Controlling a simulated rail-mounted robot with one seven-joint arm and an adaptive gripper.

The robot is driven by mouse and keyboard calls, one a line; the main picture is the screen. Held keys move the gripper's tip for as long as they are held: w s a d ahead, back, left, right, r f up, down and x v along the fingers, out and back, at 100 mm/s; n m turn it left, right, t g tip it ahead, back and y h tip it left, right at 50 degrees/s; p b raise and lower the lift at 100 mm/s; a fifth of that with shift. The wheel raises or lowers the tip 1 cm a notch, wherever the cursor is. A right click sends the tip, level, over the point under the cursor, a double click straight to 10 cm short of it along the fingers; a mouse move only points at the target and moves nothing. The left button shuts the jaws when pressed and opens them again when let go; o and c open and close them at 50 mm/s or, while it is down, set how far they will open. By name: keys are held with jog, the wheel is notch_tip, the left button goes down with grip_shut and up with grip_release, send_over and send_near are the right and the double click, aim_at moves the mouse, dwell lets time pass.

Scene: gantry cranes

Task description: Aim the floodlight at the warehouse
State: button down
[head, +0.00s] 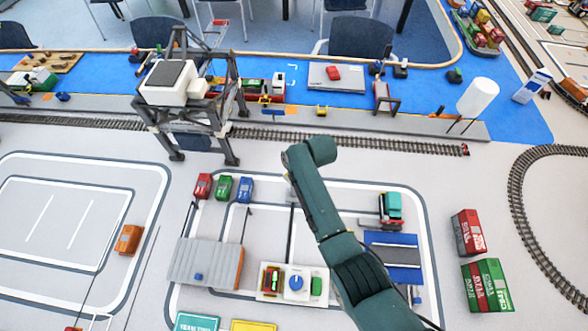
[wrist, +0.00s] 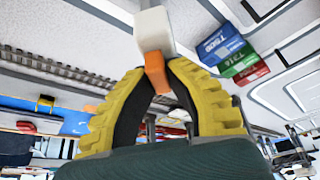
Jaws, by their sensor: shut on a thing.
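In the wrist view my gripper (wrist: 154,78) has its yellow ribbed fingers closed on an orange tab (wrist: 157,72). The tab joins a white block (wrist: 153,32), which looks like the floodlight's head and points away from the fingers. In the head view my green arm reaches over the model yard, and its wrist hides the fingers and most of the floodlight. A grey ribbed-roof building with an orange end, apparently the warehouse (head: 205,262), stands left of and below my wrist. I cannot tell exactly where the floodlight faces.
A gantry crane (head: 190,95) stands upper left of my wrist. Thin dark poles (head: 291,235) rise beside the warehouse. Small cars (head: 224,188), a truck (head: 390,208) and stacked containers (head: 486,285) stand around.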

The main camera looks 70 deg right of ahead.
jog(key=shift+a+f+m, duration=0.1)
jog(key=shift+f+m, duration=0.05)
jog(key=shift+m, duration=0.15)
jog(key=c, duration=1)
grip_release()
jog(key=shift+c, duration=0.2)
jog(key=shift+r, duration=0.2)
jog(key=v, duration=1.1)
jog(key=shift+r, duration=0.35)
jog(key=shift+s+a, duration=0.1)
jog(key=shift+s, duration=0.05)
